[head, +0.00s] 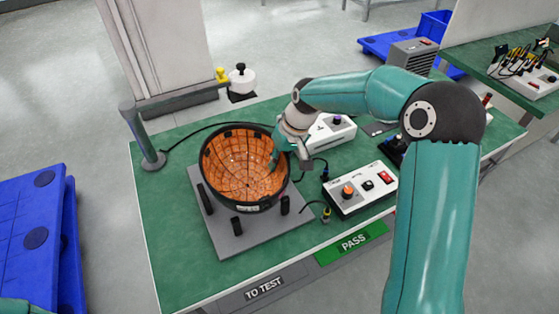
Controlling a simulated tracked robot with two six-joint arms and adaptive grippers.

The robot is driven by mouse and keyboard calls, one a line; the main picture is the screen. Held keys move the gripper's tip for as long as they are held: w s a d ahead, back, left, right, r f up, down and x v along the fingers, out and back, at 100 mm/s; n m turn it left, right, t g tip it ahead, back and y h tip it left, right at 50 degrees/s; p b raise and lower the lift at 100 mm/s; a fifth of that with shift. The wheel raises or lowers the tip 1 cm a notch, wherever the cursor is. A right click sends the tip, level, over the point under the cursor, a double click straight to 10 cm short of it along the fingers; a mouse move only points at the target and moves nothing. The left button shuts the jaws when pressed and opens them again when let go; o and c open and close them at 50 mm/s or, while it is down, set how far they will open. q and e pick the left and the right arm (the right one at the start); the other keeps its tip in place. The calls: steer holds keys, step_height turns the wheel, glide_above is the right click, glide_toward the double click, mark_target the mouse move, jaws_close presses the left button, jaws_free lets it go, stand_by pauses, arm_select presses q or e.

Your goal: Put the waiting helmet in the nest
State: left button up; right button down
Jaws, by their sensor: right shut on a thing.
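The helmet (243,168) is upside down, with a black shell and an orange grid-patterned lining facing up. It is over the nest, a grey square plate (236,245) with black upright posts. Posts show in front of and beside the shell; whether the helmet rests on the nest or hangs just above it, I cannot tell. My right gripper (284,156) is shut on the helmet's right rim, with a finger reaching inside. My left gripper is out of view.
A white control box (360,190) with knobs and a red switch stands right of the nest. Another white box (331,130) is behind it. A grey post (146,140) stands at the left table edge. TO TEST (264,288) and PASS (353,242) labels mark the front.

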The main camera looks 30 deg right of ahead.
steer(key=shift+f+b, duration=0.4)
steer(key=shift+f, duration=0.15)
steer(key=c, duration=1.2)
jaws_free()
steer(key=shift+r, duration=0.1)
steer(key=shift+r+p, duration=0.2)
steer(key=shift+p, duration=0.1)
steer(key=v, duration=1.2)
steer(key=shift+r, duration=0.3)
